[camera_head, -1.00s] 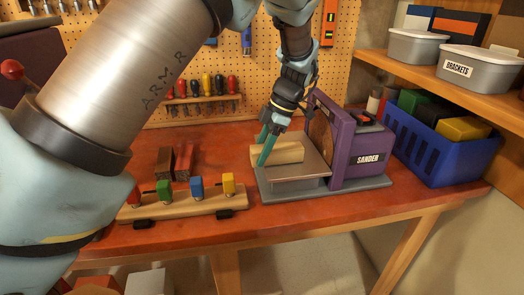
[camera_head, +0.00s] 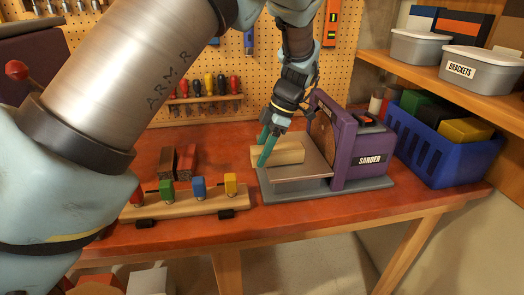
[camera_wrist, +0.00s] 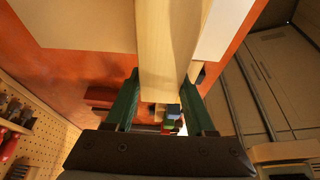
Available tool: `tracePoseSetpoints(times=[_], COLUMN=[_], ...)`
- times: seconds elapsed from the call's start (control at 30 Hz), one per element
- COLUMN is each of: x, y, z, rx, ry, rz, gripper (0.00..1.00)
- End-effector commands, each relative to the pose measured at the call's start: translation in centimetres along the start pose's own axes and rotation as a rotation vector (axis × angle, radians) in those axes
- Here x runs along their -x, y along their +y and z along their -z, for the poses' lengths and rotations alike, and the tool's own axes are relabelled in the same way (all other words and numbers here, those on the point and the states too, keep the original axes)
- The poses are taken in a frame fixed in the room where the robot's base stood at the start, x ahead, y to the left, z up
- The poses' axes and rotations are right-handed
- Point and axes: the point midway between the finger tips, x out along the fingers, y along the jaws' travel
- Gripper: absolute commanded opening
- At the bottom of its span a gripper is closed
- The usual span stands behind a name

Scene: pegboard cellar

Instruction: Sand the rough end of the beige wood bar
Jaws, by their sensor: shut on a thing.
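The beige wood bar (camera_head: 288,153) lies level at the sander's metal table (camera_head: 305,172), its right end toward the sanding disc (camera_head: 321,128). A gap appears between that end and the disc; I cannot tell which end is rough. My gripper (camera_head: 265,156) comes down from above with its green fingers shut on the bar near its left end. In the wrist view the bar (camera_wrist: 168,45) runs between the two fingers. The purple sander (camera_head: 364,150) stands on a grey base at the right of the bench. Whether the bar touches the table is unclear.
A wooden rack (camera_head: 190,204) with coloured blocks stands at the front left, with dark reddish bars (camera_head: 184,160) behind it. A blue crate (camera_head: 450,150) stands right of the sander. A pegboard (camera_head: 355,35) with tools is behind. Bare bench shows left of the sander.

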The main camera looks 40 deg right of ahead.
Motion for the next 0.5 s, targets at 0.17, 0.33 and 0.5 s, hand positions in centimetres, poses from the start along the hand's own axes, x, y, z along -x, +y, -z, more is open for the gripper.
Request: tracePoseSetpoints(times=[0.17,0.33,0.5], x=[-0.01,-0.03,-0.02], y=[-0.29,-0.31,-0.56], z=[0.16,0.16,0.27], rx=[0.0,0.0,0.0], ry=[0.0,0.0,-0.001], rz=[0.0,0.0,-0.001], gripper=[0.0,0.0,0.0])
